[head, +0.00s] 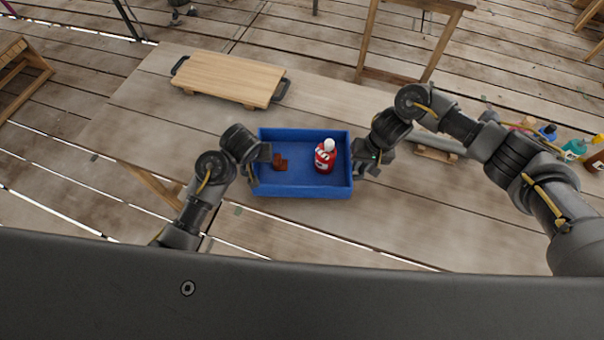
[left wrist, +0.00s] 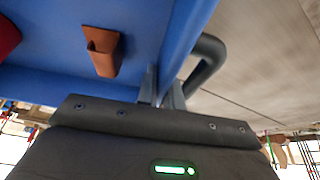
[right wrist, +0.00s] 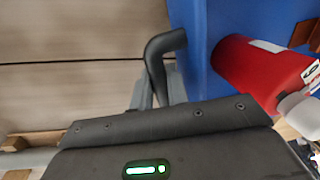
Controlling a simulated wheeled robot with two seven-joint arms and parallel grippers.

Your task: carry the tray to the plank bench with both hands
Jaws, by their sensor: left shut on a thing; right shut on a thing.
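A blue tray (head: 303,191) is in front of me, over the front part of the plank-topped bench (head: 420,215). It looks level; I cannot tell whether it touches the planks. My left gripper (head: 257,168) is shut at the tray's left end, on a dark handle (left wrist: 211,55) beside the blue wall. My right gripper (head: 357,166) is shut at the right end, on the other dark handle (right wrist: 160,48). Inside the tray stand a red bottle with a white cap (head: 325,158) and a small brown holder (head: 281,163), both apart from the walls in the head view.
A wooden board with dark handles (head: 225,75) lies behind the tray to the left. Several bottles, including a teal one (head: 574,149), stand at the far right. A wooden stand (head: 415,75) is beyond the bench. Bare planks lie between the board and the tray.

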